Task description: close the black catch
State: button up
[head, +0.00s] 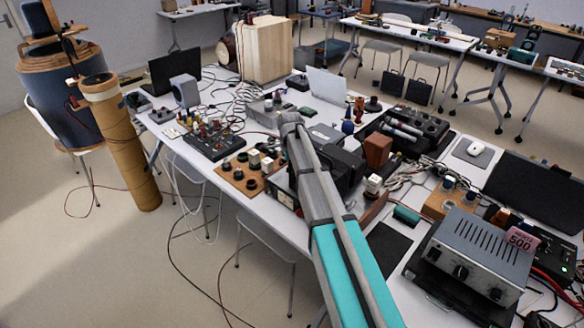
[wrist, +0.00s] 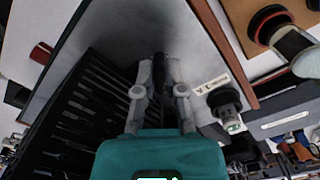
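In the wrist view my gripper (wrist: 160,72) points at a grey box face (wrist: 215,50) with a reddish-brown edge. Its two grey fingers stand a small distance apart. A narrow black piece (wrist: 160,75) shows between the fingertips; it may be the black catch, but its shape is too dark to make out. I cannot tell whether the fingers touch it. In the head view my arm reaches over the table to a dark device (head: 340,165); the fingers are hidden there.
In the wrist view a dark slotted panel (wrist: 85,110) lies left of my gripper and a black knob (wrist: 224,98) lies close on the right. In the head view the table is crowded: a wooden board with knobs (head: 240,178), a brown block (head: 377,150) and a grey amplifier (head: 475,255).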

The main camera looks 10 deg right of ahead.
jog(key=o, duration=0.4)
jog(key=shift+w+a, duration=0.2)
jog(key=shift+a, duration=0.05)
jog(key=shift+o, duration=0.3)
jog(key=shift+d, duration=0.1)
jog(key=shift+s, duration=0.1)
